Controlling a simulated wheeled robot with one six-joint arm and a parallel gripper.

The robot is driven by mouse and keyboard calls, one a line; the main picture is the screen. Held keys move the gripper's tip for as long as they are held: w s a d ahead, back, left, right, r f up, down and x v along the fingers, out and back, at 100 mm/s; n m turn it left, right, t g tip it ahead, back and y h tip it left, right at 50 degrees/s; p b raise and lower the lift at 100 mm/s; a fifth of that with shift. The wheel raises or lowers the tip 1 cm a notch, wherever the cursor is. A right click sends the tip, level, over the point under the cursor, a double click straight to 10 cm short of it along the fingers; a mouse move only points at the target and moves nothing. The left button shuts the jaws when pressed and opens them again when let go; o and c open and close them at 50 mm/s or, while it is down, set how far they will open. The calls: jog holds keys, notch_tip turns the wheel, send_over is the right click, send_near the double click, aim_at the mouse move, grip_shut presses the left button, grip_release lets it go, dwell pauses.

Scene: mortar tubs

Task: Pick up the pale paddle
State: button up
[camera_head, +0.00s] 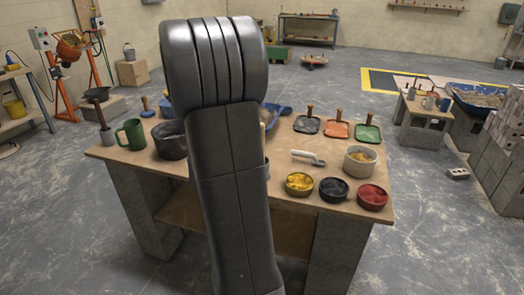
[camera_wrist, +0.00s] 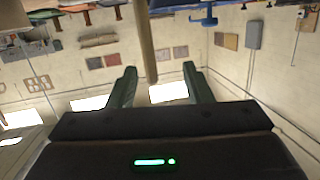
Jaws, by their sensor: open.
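A long pale wooden stick (camera_wrist: 147,38), which looks like the pale paddle's shaft, reaches from the top edge of the wrist view to between my fingers. Its other end is out of that view. In the head view only a thin pale sliver (camera_head: 263,138) shows beside my arm; my arm hides the rest. My gripper (camera_wrist: 159,72) is open, with one dark green finger on each side of the stick in the picture. I see no contact, and cannot tell how deep the stick sits. In the head view my gripper is hidden behind my arm.
On the wooden table (camera_head: 290,215) stand a black bucket (camera_head: 172,147), a green mug (camera_head: 133,134), a pale tub (camera_head: 360,166) and yellow (camera_head: 299,187), black (camera_head: 333,194) and red (camera_head: 372,200) bowls. A pale-handled trowel (camera_head: 322,160) and several floats (camera_head: 337,130) lie at right.

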jog(key=w+d+m+t+h+p, duration=0.1)
jog(key=w+d+h+p, duration=0.1)
jog(key=w, duration=1.1)
jog(key=shift+w+d+f+h, duration=0.2)
jog(key=shift+d+h, duration=0.3)
jog(key=shift+d, duration=0.8)
jog(key=shift+r, duration=0.1)
grip_shut()
